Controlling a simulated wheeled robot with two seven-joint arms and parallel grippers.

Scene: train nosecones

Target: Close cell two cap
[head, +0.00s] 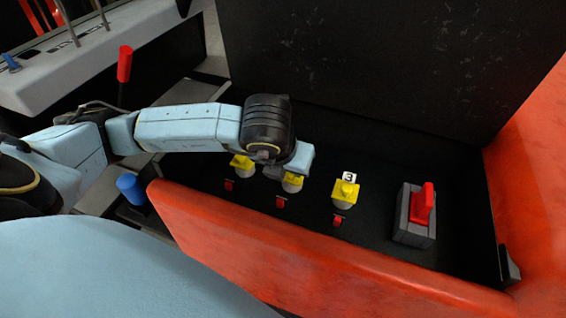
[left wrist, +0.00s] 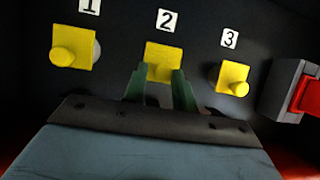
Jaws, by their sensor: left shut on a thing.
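The cell two cap is a yellow cap below the label 2; it shows in the left wrist view (left wrist: 163,58) and in the head view (head: 291,185). My left gripper (left wrist: 160,76) is shut on this cap, with its two green fingers on either side of the cap's lower part. In the head view my left gripper (head: 290,172) comes down on the cap from above and hides part of it. Whether the cap is seated or turned cannot be told. My right gripper is in neither view.
The yellow cell one cap (left wrist: 72,47) is to the left and the yellow cell three cap (left wrist: 231,77) to the right. Small red latches (head: 281,202) sit before the caps. A red lever switch (head: 422,205) stands on the right. An orange wall (head: 300,255) edges the near side.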

